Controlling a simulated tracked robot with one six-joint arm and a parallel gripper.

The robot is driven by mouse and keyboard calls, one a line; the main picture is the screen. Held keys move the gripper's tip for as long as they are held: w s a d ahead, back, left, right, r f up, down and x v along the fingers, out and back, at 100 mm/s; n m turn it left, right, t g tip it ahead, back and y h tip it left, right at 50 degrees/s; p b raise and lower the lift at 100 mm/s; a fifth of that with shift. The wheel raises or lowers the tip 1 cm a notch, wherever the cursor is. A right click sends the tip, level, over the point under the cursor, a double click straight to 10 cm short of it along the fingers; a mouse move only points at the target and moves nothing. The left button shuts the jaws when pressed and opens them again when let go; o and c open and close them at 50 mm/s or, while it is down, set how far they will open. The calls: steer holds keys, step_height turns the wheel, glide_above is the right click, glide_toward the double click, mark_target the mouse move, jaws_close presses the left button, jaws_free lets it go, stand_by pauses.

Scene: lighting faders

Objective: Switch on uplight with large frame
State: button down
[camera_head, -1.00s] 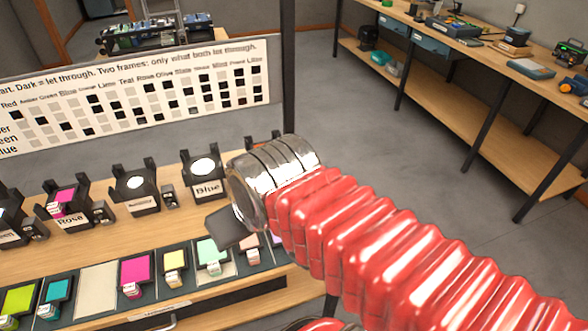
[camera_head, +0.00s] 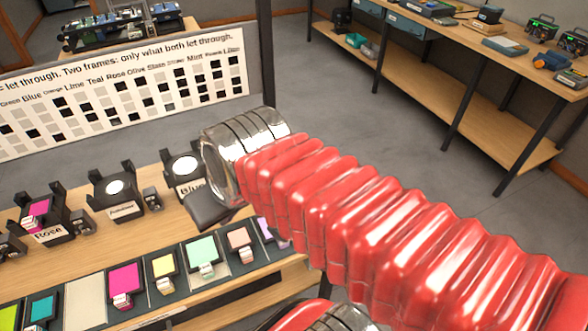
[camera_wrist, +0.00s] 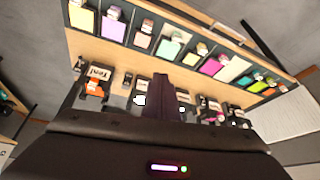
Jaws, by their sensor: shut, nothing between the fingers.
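In the head view a row of black uplights stands on the bench. One labelled Rose (camera_head: 48,233) holds a magenta frame (camera_head: 38,213). One with a pale lens (camera_head: 115,187) has a label too small to read. One labelled Blue (camera_head: 183,163) is partly hidden by my arm. Small black boxes (camera_head: 153,198) stand beside the uplights. My gripper (camera_head: 207,210) is shut and empty, just in front of the Blue uplight. In the wrist view its shut fingers (camera_wrist: 174,88) cover part of the row. An uplight there (camera_wrist: 97,78) shows orange. I cannot tell which frame counts as large.
Coloured frames, including magenta (camera_head: 125,280), yellow (camera_head: 164,268) and mint (camera_head: 202,252), lie in a tray along the bench front. A chart board (camera_head: 120,95) stands behind the bench. A long workbench (camera_head: 440,65) is at the back right, with open floor between.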

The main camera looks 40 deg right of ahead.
steer(key=w+d+f+m+g+y, duration=0.1)
steer(key=w+d+f+m+y, duration=0.35)
steer(key=w+d, duration=0.45)
steer(key=w+d+f+m+g+y, duration=0.1)
steer(key=w+d+f+m+y, duration=0.3)
steer(key=w+d, duration=0.45)
steer(key=s+d+f+m+t, duration=0.1)
steer(key=d+f+m+t, duration=0.2)
steer(key=d+f, duration=0.6)
steer(key=s+d+f+m+t, duration=0.1)
steer(key=d+f+m+t, duration=0.2)
steer(key=d+f, duration=0.7)
steer(key=d+t, duration=0.2)
steer(key=d, duration=0.4)
steer(key=shift+d+y, duration=0.25)
steer(key=shift+y, duration=0.1)
steer(key=shift+a+f, duration=0.1)
steer(key=x, duration=0.9)
steer(key=shift+w+a+f, duration=0.15)
steer(key=shift+w+a, duration=0.1)
steer(key=shift+w, duration=0.05)
steer(key=shift+a, duration=0.1)
